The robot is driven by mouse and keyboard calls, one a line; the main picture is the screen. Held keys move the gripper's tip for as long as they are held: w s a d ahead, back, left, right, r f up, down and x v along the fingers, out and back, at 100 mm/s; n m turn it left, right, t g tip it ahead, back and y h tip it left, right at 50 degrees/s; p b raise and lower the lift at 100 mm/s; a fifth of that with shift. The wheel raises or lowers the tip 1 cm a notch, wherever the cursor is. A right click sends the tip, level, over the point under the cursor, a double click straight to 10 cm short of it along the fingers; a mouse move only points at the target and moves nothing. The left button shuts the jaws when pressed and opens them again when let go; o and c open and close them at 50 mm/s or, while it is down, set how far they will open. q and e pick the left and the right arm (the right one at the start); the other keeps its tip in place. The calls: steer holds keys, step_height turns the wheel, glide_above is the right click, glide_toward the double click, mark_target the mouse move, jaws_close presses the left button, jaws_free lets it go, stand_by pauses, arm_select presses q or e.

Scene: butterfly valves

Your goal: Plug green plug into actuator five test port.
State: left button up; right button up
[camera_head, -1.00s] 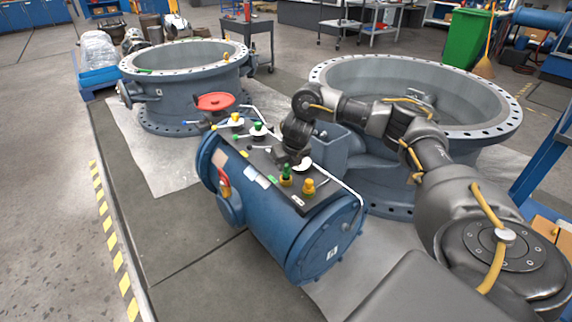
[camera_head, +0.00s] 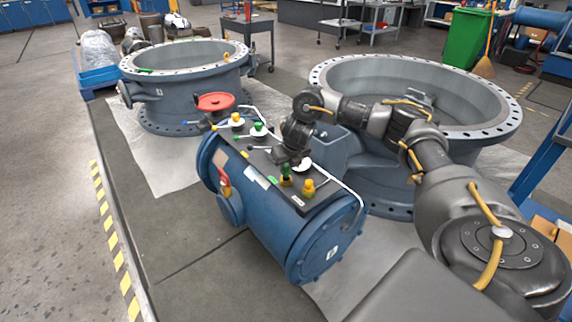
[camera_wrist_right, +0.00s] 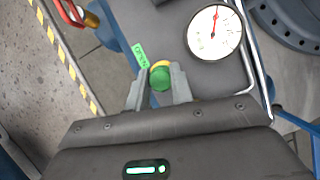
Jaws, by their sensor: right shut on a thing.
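The green plug (camera_head: 286,169) is at the front part of the blue actuator's dark top plate, directly above a yellow fitting (camera_head: 286,182). My right gripper (camera_head: 287,164) points down at it. In the right wrist view both fingers (camera_wrist_right: 160,88) are closed around the green plug (camera_wrist_right: 160,80), and a yellow edge (camera_wrist_right: 160,65) shows just behind it. I cannot tell how deep the plug sits in the fitting. The blue actuator (camera_head: 300,240) lies on its side. My left gripper is not in view.
A yellow knob (camera_head: 308,187) stands close beside the plug. A round gauge (camera_wrist_right: 214,33) and green label (camera_wrist_right: 139,55) are near the fingers. A pale pipe (camera_head: 335,183) runs along the plate's edge. Large flanged valve bodies (camera_head: 330,90) stand behind. Floor on the left is clear.

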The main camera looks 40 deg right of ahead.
steer(key=shift+f+p, duration=0.15)
steer(key=shift+p, duration=0.25)
stand_by(0.7)
steer(key=shift+f, duration=0.7)
stand_by(0.9)
steer(key=shift+f, duration=0.4)
stand_by(0.8)
steer(key=o, duration=1.5)
